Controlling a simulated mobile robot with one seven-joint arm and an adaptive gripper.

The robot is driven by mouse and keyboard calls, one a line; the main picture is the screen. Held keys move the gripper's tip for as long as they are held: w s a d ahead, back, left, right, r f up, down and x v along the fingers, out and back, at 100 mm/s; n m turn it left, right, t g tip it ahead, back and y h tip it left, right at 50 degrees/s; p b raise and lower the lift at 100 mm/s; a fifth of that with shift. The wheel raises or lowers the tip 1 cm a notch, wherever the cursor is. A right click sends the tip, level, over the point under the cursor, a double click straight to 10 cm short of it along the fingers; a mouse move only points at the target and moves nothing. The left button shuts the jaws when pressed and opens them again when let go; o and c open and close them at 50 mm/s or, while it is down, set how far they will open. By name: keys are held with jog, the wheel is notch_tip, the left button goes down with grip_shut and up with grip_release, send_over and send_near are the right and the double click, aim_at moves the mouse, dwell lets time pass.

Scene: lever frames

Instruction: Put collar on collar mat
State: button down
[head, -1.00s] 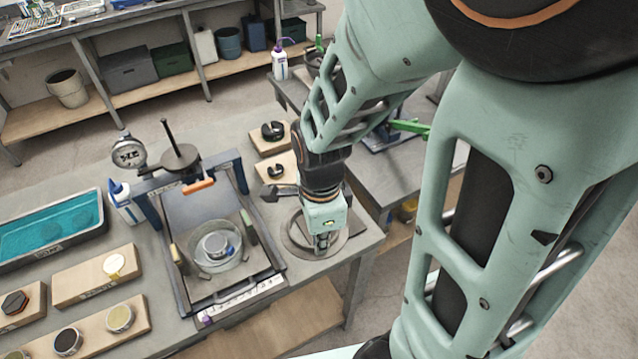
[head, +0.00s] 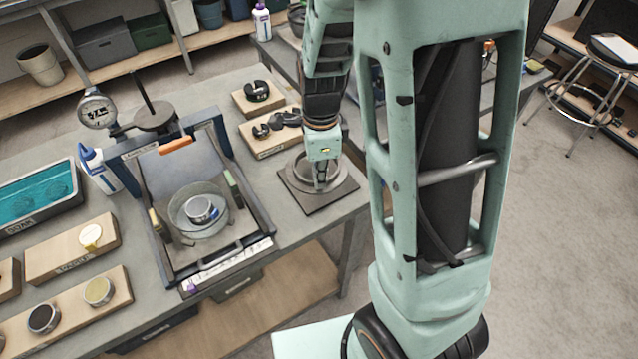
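A grey metal ring, which looks like the collar (head: 294,178), is at the right end of the bench, over or on a dark square mat (head: 342,197). The mat lies flat near the bench's right edge. My gripper (head: 321,184) points down at the ring, its fingers inside or against the near part of it. The fingers are small and partly merged with the ring, so I cannot tell whether they are closed on its wall. My gripper's wrist and arm cover the back right part of the ring. I cannot tell whether the ring fully touches the mat.
Left of the mat stands a dark blue frame (head: 215,130) holding a glass dish (head: 214,228) with a small metal cup (head: 200,209). Behind the mat are wooden blocks with black parts (head: 257,91). A dial gauge (head: 97,108) and white bottle (head: 98,170) stand farther left.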

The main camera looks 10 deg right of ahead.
jog(key=shift+w+d+f+b, duration=0.2)
jog(key=shift+w+f+b, duration=0.3)
jog(key=shift+f, duration=0.2)
jog(key=shift+w+d+f+b, duration=0.2)
jog(key=shift+w+f+b, duration=0.25)
jog(key=shift+f, duration=0.2)
jog(key=shift+w+f+b, duration=0.15)
jog(key=shift+f+b, duration=1.2)
jog(key=shift+f, duration=0.2)
jog(key=shift+f, duration=0.1)
jog(key=c, duration=2.2)
grip_release()
jog(key=shift+o, duration=0.2)
notch_tip(320, 180, up, 12)
jog(key=p, duration=0.1)
